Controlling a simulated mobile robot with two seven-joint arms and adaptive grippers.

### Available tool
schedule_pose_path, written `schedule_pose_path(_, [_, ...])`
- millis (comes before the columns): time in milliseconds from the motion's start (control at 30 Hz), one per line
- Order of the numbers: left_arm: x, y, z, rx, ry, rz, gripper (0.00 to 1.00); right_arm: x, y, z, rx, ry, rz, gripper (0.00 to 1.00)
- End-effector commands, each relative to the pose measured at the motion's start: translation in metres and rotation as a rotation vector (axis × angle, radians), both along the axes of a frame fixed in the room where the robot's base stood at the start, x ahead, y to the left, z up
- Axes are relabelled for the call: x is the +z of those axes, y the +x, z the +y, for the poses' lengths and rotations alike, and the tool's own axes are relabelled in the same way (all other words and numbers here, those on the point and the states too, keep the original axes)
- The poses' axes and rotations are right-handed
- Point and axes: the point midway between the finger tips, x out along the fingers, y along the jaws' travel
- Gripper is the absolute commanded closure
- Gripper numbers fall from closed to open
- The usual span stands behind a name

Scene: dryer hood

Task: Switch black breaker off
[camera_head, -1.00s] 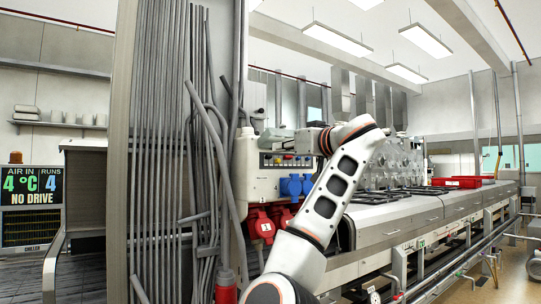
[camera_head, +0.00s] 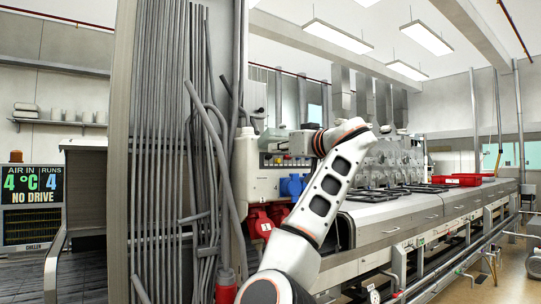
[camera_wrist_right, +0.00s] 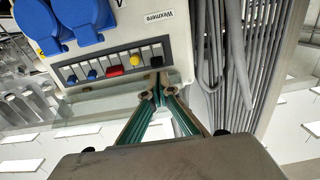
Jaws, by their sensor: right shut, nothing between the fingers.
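A pale breaker box (camera_head: 258,186) hangs beside the grey pipes in the head view, with a row of small coloured breakers. In the right wrist view the box (camera_wrist_right: 150,28) shows yellow, blue, red and black switches. The black breaker (camera_wrist_right: 156,61) is at the right end of the row, by the label "Wexmere". My right gripper (camera_wrist_right: 155,88) is shut and empty, its green-sided fingertips at or just in front of the black breaker; contact cannot be told. In the head view the right gripper (camera_head: 262,141) covers part of the row. My left gripper is not in view.
Blue sockets (camera_head: 292,185) and red sockets (camera_head: 262,222) sit on the box below the breakers. Grey vertical pipes (camera_head: 165,150) stand close on the left. A long metal machine (camera_head: 400,215) runs back to the right.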

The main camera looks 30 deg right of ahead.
Motion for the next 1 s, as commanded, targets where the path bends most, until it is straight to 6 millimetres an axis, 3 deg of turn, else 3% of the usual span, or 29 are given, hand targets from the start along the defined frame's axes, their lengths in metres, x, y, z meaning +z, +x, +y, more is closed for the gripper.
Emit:
schedule_pose_path(767, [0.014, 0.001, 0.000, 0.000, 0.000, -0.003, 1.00, 0.001, 0.021, 0.002, 0.001, 0.000, 0.000, 1.00])
schedule_pose_path(1000, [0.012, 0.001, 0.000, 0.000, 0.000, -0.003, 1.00, 0.000, 0.019, 0.002, 0.000, 0.000, 0.000, 1.00])
